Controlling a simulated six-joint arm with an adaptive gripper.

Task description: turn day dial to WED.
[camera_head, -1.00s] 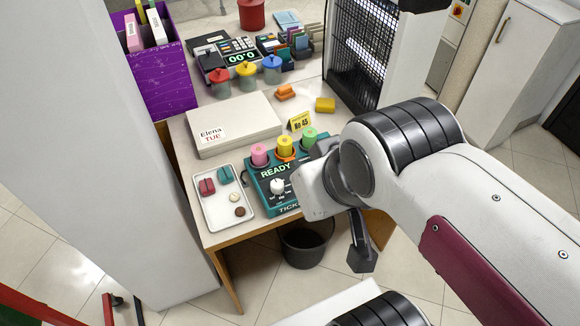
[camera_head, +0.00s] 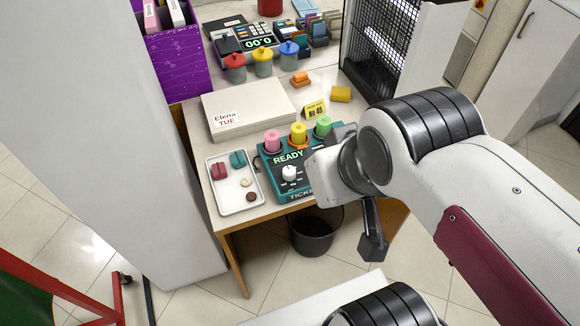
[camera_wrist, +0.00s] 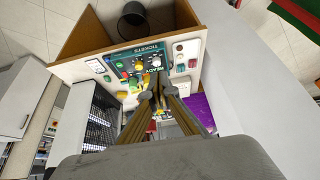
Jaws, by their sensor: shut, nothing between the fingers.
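The day dial (camera_head: 289,173) is a white knob on the front of a teal box (camera_head: 271,181) marked READY and TICKETS. Small white marks surround it; they are too small to read, so I cannot tell which day it points at. Pink, yellow and green rolls stand on top of the box. In the wrist view the box (camera_wrist: 151,52) appears upside down, beyond the fingers. My gripper (camera_wrist: 158,92) is shut and empty, with its fingertips apart from the box. In the head view my wrist is right beside the box, and the fingers are not clearly seen.
A white tray (camera_head: 222,207) with small coloured pieces lies left of the box. A pale flat box (camera_head: 250,107) labelled Elena TUE lies behind. A dark bin (camera_head: 312,236) is on the floor below the desk's front edge.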

